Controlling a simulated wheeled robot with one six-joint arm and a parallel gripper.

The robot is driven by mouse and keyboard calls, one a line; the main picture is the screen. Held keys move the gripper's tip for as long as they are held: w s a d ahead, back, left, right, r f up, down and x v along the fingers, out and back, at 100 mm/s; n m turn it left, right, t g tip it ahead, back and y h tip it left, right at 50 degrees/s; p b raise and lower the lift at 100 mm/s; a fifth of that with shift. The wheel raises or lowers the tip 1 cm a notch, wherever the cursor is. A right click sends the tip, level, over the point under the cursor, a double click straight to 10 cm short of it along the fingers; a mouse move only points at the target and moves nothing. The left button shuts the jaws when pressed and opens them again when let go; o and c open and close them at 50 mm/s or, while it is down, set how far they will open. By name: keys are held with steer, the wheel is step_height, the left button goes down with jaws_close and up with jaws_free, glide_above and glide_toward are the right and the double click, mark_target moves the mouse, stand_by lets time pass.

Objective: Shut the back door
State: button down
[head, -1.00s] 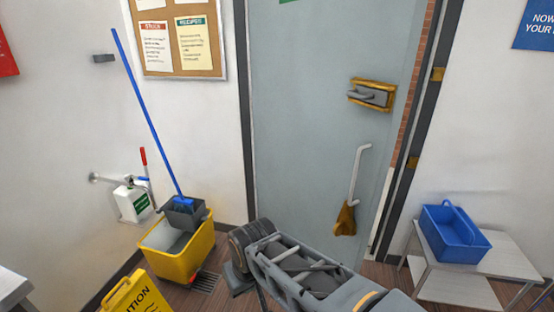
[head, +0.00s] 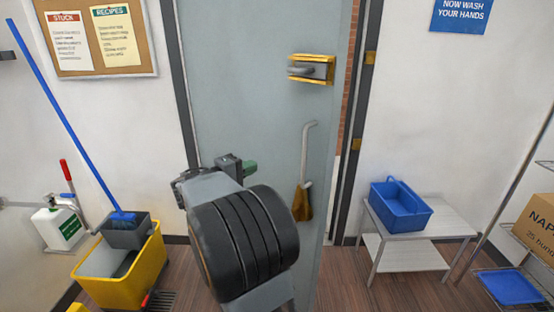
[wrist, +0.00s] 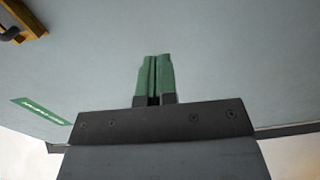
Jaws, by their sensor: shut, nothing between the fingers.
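The grey back door (head: 232,80) stands slightly ajar, with a strip of brick showing between its right edge and the frame. It carries a yellow-backed latch (head: 312,69) and a pale pull handle (head: 305,155) with a brown piece at its lower end. My gripper (head: 250,167) is shut and empty, its green fingertips in front of the door, left of the pull handle. In the wrist view the closed green fingers (wrist: 155,75) point at the door face (wrist: 220,60), with the latch (wrist: 22,18) at the upper left. Whether the fingertips touch the door cannot be told.
A yellow mop bucket (head: 120,268) with a blue-handled mop (head: 62,115) stands left of the door. A low table (head: 425,220) with a blue basket (head: 400,205) is to the right, and a rack holds a napkin box (head: 540,225). Some wooden floor shows between.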

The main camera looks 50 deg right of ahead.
mark_target(290, 149)
steer(key=s+d, duration=0.1)
steer(key=d, duration=0.3)
steer(key=d+p, duration=0.1)
steer(key=d, duration=0.4)
steer(key=s+d+p, duration=0.1)
steer(key=d, duration=0.4)
steer(key=shift+s+r, duration=0.15)
steer(key=shift+s, duration=0.15)
